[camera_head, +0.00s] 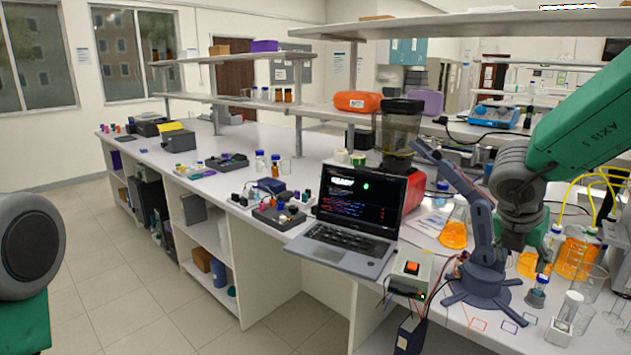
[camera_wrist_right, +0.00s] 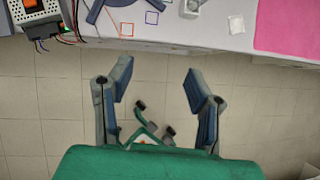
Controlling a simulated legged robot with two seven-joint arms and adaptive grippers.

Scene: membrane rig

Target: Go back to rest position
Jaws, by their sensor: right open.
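My right arm comes in from the upper right in the head view. Its gripper (camera_head: 517,243) points down near the bench's front right, among the glassware; its fingers are hard to make out there. In the right wrist view the gripper (camera_wrist_right: 157,84) is open, with two blue-grey fingers wide apart and nothing between them. Behind the fingers lie floor tiles, with the bench edge beyond. Of my left arm, only a dark round joint and a green link show at the left edge of the head view. My left gripper is out of view.
A small blue-grey arm (camera_head: 482,235) stands on the bench beside a laptop (camera_head: 345,238) and a red-button box (camera_head: 411,268). Flasks of orange liquid (camera_head: 577,255) crowd the right. A pink mat (camera_wrist_right: 287,28) lies on the bench. The floor (camera_head: 130,265) at left is clear.

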